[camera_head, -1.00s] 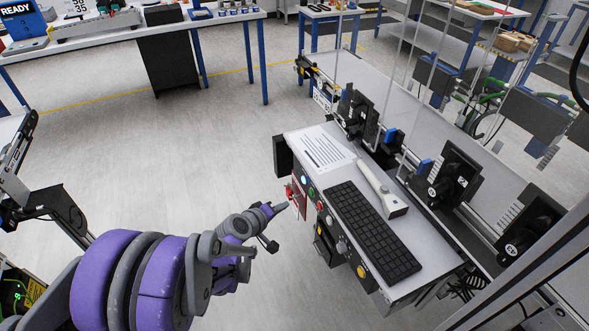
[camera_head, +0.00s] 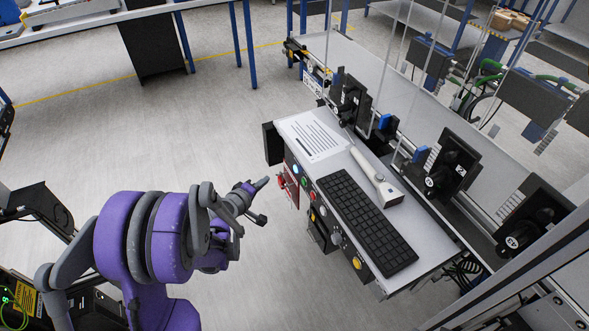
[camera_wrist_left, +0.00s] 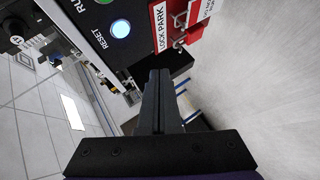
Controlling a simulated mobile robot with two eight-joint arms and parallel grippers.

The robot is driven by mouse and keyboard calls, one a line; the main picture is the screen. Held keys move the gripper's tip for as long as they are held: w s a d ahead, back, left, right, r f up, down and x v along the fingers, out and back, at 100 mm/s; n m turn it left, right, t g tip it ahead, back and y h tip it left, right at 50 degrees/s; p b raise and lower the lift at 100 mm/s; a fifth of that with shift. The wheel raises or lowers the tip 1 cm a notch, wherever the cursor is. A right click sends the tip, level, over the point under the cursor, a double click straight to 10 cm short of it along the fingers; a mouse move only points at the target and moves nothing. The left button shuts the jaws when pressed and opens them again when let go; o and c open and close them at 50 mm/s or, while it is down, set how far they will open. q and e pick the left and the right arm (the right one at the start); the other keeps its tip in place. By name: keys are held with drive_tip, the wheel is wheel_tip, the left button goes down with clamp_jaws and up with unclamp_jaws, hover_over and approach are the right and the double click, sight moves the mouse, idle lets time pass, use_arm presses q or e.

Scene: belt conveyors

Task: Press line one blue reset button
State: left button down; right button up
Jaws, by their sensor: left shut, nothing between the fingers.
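The lit blue-white reset button (camera_wrist_left: 121,29) is on the black panel in the left wrist view, beside the word RESET. In the head view it shows as a small bright spot (camera_head: 295,168) on the front of the console (camera_head: 375,240). My left gripper (camera_head: 264,183) is shut and empty, a little to the left of the panel. In the left wrist view its closed fingers (camera_wrist_left: 160,78) point toward the panel edge, below and to the right of the button, apart from it. My right gripper is out of view.
The console top holds a keyboard (camera_head: 365,222), a scanner (camera_head: 376,178) and a paper sheet (camera_head: 313,137).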

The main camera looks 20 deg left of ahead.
sight(295, 169)
use_arm(q)
drive_tip(key=w+d, duration=0.4)
drive_tip(key=w, duration=0.1)
drive_tip(key=shift+w+d, duration=0.25)
drive_tip(key=shift+d, duration=0.1)
drive_tip(key=shift+w+d, duration=0.1)
idle(1.8)
drive_tip(key=shift+w+d, duration=0.2)
drive_tip(key=shift+w+d+b, duration=0.2)
drive_tip(key=shift+w+b, duration=0.1)
drive_tip(key=shift+b, duration=0.1)
idle(0.6)
idle(0.4)
drive_tip(key=shift+s+a, duration=0.5)
drive_tip(key=shift+s, duration=0.15)
